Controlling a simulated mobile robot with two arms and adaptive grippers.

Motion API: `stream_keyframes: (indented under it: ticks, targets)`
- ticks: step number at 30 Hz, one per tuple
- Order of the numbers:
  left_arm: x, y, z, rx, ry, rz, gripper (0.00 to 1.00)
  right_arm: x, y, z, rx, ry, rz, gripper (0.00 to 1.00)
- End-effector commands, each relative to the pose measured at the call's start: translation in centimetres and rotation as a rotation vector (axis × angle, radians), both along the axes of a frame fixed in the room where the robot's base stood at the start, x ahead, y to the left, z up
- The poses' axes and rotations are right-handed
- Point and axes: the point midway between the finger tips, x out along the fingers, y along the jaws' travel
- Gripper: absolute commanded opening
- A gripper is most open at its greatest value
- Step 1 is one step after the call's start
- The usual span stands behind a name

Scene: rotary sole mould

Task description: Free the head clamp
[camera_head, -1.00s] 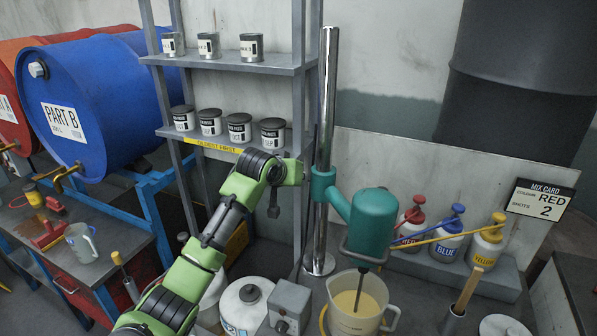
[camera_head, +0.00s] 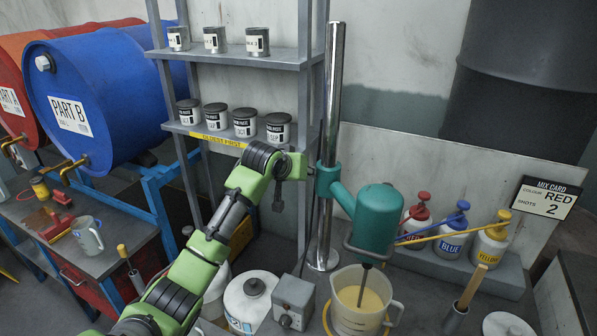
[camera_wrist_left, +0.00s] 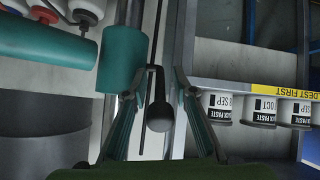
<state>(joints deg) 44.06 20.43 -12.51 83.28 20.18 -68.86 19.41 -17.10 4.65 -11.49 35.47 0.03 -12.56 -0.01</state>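The head clamp is a teal collar (camera_head: 327,181) around a shiny upright post (camera_head: 331,120). It carries the teal mixer head (camera_head: 376,222). In the left wrist view the collar (camera_wrist_left: 121,60) is left of a dark clamp lever (camera_wrist_left: 159,112) with a rounded end. My left gripper (camera_wrist_left: 155,88) is open, with one finger on each side of the lever and gaps visible. In the head view its fingers are hidden behind my green wrist, just left of the collar. My right gripper is not in view.
A jug (camera_head: 361,306) of pale liquid stands under the mixer head. Red, blue and yellow pump bottles (camera_head: 453,238) stand right of it. The shelf (camera_head: 228,62) with several cans is close behind my arm. A grey switch box (camera_head: 293,303) sits below.

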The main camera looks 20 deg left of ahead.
Motion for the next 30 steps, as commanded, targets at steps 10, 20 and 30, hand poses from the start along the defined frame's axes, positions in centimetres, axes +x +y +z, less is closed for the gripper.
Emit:
stream_keyframes:
  ticks: [10,20,30]
  targets:
    - [-4.6,0.2,3.3,0.002,-0.003,-0.001,0.26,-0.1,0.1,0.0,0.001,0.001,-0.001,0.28]
    - [-8.8,0.4,6.3,0.001,-0.001,0.001,0.26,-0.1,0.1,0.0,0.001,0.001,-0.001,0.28]
    - [-9.4,0.4,6.7,0.000,0.001,0.001,0.26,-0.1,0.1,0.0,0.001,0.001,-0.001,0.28]
